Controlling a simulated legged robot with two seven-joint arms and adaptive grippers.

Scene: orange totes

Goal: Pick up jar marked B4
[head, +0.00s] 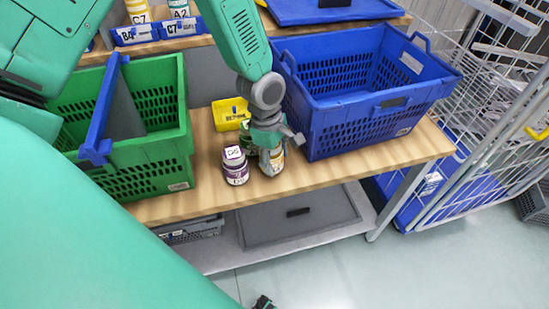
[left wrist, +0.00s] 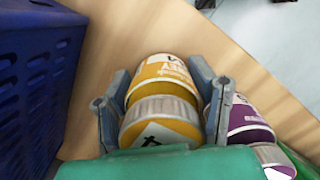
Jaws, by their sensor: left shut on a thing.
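My left gripper (head: 271,150) is shut on a jar with a yellow and white label (head: 277,161) on the wooden table. In the left wrist view, the yellow jar (left wrist: 165,78) sits between the fingers of the left gripper (left wrist: 163,105). Its cap carries a white marking that is partly cut off; I cannot read it fully. A purple jar (head: 235,170) with a white square on its lid stands just left of the gripper. It also shows in the left wrist view (left wrist: 248,118), close beside one finger.
A green crate (head: 157,155) stands left of the jars and a blue crate (head: 350,125) right. A small yellow bin (head: 228,116) sits behind the gripper. Blue bins (head: 160,30) and several jars are on the back shelf. A wire cage (head: 480,110) stands far right.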

